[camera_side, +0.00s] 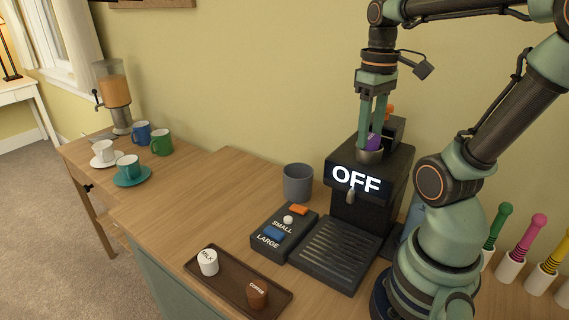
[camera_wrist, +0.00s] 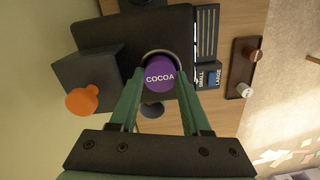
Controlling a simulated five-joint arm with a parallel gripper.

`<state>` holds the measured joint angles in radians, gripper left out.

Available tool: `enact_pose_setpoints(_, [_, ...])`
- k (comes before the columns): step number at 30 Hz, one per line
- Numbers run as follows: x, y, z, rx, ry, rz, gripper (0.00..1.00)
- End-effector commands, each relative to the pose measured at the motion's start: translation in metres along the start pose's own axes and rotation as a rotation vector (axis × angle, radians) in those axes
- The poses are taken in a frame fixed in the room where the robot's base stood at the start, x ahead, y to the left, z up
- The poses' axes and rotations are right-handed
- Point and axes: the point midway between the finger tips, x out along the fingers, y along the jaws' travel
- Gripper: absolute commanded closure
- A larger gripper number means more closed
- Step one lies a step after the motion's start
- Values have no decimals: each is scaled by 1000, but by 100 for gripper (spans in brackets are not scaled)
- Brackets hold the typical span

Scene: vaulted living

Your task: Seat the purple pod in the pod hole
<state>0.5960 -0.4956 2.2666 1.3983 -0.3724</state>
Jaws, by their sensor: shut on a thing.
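The purple pod (camera_wrist: 159,76), labelled COCOA, sits between my gripper's fingers at the pod hole (camera_wrist: 147,54). In the side view the pod (camera_side: 373,141) shows as a purple patch between the fingers, just at the metal ring of the hole (camera_side: 369,156) on top of the black coffee machine (camera_side: 392,165). My gripper (camera_side: 373,128) points straight down and is shut on the pod; the fingers also show in the wrist view (camera_wrist: 158,100). How deep the pod sits in the hole is hard to tell. The machine's display reads OFF.
An orange knob (camera_wrist: 82,100) stands on a raised block beside the hole. A grey cup (camera_side: 298,181), a SMALL/LARGE button box (camera_side: 270,245) and a drip tray (camera_side: 333,254) are near the machine. A brown tray (camera_side: 232,284) holds two small pots.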

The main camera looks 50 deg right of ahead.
Motion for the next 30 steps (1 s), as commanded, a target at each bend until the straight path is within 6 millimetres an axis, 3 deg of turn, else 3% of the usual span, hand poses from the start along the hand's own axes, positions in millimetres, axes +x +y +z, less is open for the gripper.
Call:
enact_pose_setpoints(15, [15,0,0,-1,-6,-3,100])
enact_pose_setpoints(16, [15,0,0,-1,-7,-3,45])
enact_pose_setpoints(17, [15,0,0,-1,-7,-3,40])
enact_pose_setpoints(25, [11,0,0,-3,-5,-2,40])
enact_pose_setpoints(30, [-11,1,-1,-2,-2,-1,40])
